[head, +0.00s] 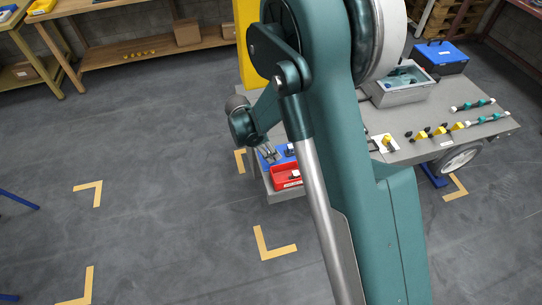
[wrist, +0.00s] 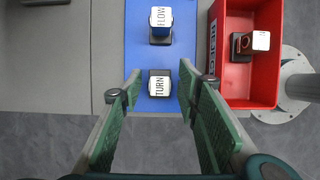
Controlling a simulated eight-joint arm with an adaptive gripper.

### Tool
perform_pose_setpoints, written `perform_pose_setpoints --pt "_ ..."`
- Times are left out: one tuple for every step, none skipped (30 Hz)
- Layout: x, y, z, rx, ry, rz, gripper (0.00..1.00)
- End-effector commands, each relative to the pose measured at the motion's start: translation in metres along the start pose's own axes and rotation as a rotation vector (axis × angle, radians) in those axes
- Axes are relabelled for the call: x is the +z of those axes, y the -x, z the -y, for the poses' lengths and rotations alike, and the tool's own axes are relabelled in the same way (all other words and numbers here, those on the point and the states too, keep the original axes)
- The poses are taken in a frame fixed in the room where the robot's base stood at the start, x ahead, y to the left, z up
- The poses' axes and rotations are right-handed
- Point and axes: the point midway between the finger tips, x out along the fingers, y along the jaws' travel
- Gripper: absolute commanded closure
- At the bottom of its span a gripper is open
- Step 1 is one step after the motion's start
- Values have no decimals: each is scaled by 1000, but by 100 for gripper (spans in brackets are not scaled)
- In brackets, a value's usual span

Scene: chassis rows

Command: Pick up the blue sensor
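Two small dark-based blocks with white labels stand on a blue mat (wrist: 137,52). The block labelled FLOW (wrist: 161,17) shows a blue edge around its label and stands at the back of the mat. The block labelled TURN (wrist: 159,84) stands nearer the front edge; its body colour is hard to tell. My gripper (wrist: 160,76) is open and empty, its green-padded fingers spread to either side of the TURN block in the wrist view. I cannot tell the height gap. In the head view my arm hides much of this area.
A red bin (wrist: 249,94) marked REJECT, holding a white-labelled brown block (wrist: 255,42), stands right of the mat.

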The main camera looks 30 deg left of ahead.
Motion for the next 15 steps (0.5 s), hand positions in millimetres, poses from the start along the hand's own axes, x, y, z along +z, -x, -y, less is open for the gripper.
perform_pose_setpoints --pt "0 0 0 0 0 0 67" --pt "0 0 0 0 0 0 67" --pt "0 0 0 0 0 0 67" --pt "0 0 0 0 0 0 67" --pt "0 0 0 0 0 0 67" --pt "0 0 0 0 0 0 67" --pt "0 0 0 0 0 0 67" --pt "0 0 0 0 0 0 67" --pt "0 0 0 0 0 0 67" --pt "0 0 0 0 0 0 67" --pt "0 0 0 0 0 0 67" --pt "0 0 0 0 0 0 67" --pt "0 0 0 0 0 0 67" --pt "0 0 0 0 0 0 67" --pt "0 0 0 0 0 0 67"
